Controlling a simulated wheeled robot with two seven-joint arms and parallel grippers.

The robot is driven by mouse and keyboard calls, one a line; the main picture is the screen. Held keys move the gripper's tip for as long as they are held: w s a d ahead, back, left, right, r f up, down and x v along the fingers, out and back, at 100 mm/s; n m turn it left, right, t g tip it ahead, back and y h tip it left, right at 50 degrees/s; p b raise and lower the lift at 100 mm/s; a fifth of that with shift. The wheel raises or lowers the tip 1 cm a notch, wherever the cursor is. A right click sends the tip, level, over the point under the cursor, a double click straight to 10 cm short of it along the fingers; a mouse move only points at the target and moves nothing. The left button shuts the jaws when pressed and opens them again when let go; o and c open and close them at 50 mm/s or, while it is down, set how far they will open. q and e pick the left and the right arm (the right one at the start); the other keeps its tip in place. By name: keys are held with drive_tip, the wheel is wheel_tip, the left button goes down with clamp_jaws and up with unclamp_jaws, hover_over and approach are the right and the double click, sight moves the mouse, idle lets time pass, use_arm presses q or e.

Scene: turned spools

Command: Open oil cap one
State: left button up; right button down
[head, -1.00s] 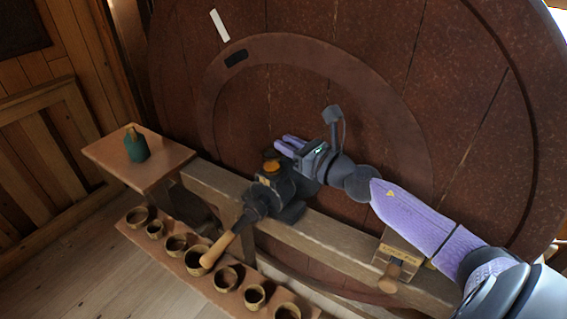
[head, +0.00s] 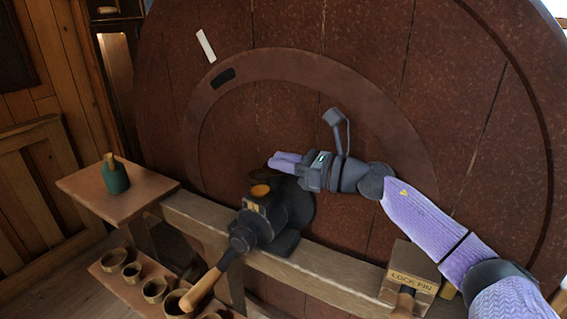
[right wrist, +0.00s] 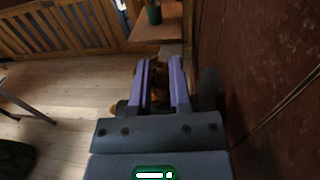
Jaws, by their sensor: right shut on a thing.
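A dark machine head (head: 268,222) is mounted on the wooden beam, with a round amber top (head: 260,190) and a wooden handle (head: 202,290) sloping down to the left. My right gripper (head: 274,161) is just above and right of the amber top. Its lilac fingers are shut on a small brownish thing, seemingly oil cap one (right wrist: 159,83), which is mostly hidden between the fingers in the right wrist view. Whether the cap still touches the machine cannot be told. No number on it can be read. My left gripper is not in view.
A large brown disc wall (head: 370,80) stands close behind my right arm. A green pot (head: 115,177) stands on a small wooden shelf (head: 80,185) at left. Several bowls (head: 154,289) line a lower shelf. A wooden lock pin block (head: 411,270) is at right.

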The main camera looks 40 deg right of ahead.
drive_tip(key=c, duration=0.6)
unclamp_jaws()
drive_tip(key=shift+w, duration=0.1)
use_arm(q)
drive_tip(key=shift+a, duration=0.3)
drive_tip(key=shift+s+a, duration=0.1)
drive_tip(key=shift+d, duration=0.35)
use_arm(e)
drive_tip(key=v, duration=1)
drive_tip(key=shift+a, duration=0.1)
